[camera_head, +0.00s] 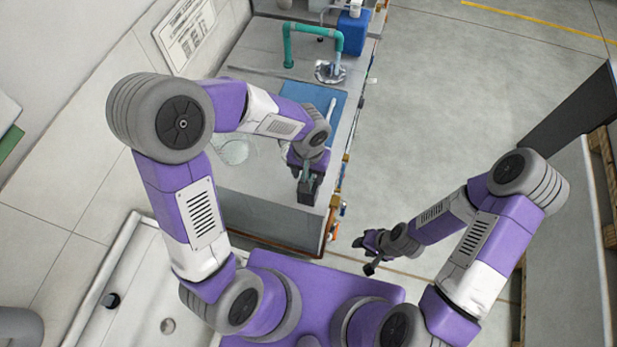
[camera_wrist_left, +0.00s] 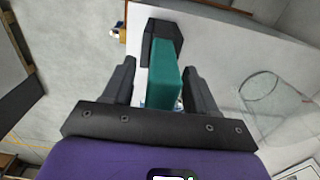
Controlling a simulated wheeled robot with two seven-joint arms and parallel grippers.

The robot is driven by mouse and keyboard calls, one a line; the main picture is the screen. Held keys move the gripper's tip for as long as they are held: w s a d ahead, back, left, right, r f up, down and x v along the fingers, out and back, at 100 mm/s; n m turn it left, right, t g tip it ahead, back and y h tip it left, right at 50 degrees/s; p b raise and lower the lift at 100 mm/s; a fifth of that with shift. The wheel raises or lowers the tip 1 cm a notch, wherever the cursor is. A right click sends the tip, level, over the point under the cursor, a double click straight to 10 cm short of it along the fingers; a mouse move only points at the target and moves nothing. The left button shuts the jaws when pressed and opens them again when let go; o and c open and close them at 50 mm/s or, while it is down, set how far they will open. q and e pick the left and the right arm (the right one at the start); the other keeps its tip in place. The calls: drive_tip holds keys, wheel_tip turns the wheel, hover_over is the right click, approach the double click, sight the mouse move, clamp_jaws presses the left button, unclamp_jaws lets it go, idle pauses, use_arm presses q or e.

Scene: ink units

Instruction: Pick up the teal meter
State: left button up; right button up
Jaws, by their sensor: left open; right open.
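The teal meter (camera_wrist_left: 165,72), a teal block with a dark end, stands between the two fingers of my left gripper (camera_wrist_left: 158,78) in the left wrist view. The fingers are open, with a visible gap on the left side; the right finger is close to the block. In the head view the meter's dark end (camera_head: 309,190) shows near the counter's front corner, below my left gripper (camera_head: 306,168), which partly hides the teal part. My right gripper (camera_head: 371,254) is open and empty, out over the floor, to the right of the counter.
A clear glass vessel (camera_head: 234,150) stands on the counter (camera_head: 245,190) left of my left gripper. A blue mat (camera_head: 315,92) with a pale stick lies farther back, near a teal faucet-like pipe (camera_head: 314,27) and a blue bottle (camera_head: 351,33). A white sink (camera_head: 140,285) is at lower left.

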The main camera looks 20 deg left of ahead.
use_arm(q)
clamp_jaws()
idle(0.3)
drive_tip(key=shift+r, duration=0.1)
